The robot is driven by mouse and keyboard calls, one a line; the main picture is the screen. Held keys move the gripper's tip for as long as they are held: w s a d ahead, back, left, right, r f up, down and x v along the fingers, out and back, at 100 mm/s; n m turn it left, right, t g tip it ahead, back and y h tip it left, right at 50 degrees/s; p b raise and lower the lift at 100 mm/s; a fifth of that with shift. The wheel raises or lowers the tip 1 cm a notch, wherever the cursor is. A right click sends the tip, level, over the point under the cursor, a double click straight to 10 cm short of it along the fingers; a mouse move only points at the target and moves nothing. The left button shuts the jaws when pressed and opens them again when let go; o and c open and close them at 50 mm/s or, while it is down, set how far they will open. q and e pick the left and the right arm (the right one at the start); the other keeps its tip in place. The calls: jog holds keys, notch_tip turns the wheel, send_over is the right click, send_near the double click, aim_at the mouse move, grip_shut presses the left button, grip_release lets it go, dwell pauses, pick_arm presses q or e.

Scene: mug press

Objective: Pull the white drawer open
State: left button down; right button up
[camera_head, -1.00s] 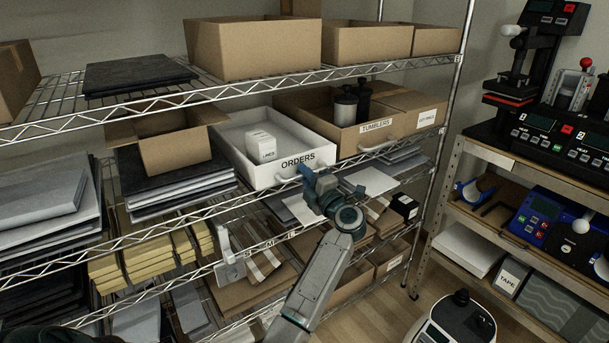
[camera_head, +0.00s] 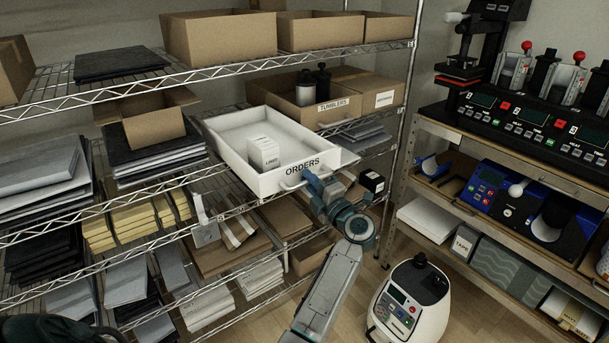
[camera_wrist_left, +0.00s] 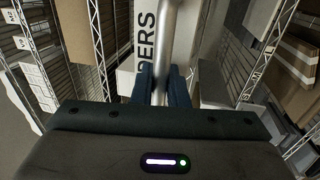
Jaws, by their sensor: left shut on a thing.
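The white drawer (camera_head: 222,143), labelled ORDERS on its front, sticks out past the front edge of the wire shelf. A small white box (camera_head: 264,153) stands inside it. My left gripper (camera_head: 309,179) is at the drawer's front handle (camera_head: 290,184). In the left wrist view the blue fingers (camera_wrist_left: 162,84) are shut on the metal handle bar (camera_wrist_left: 176,40), with the drawer's lettered front (camera_wrist_left: 145,45) just behind. The fingers hide part of the handle. My right gripper is not in view.
The cardboard TUMBLERS bin (camera_head: 335,113) stands right of the drawer on the same shelf. An open cardboard box (camera_head: 152,127) is to its left. A white machine (camera_head: 408,300) stands on the floor at the lower right. Some floor is clear between the racks.

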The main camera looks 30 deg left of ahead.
pick_arm(q)
jog(key=shift+s+d, duration=0.25)
jog(key=shift+d, duration=0.4)
jog(key=c, duration=1.5)
grip_release()
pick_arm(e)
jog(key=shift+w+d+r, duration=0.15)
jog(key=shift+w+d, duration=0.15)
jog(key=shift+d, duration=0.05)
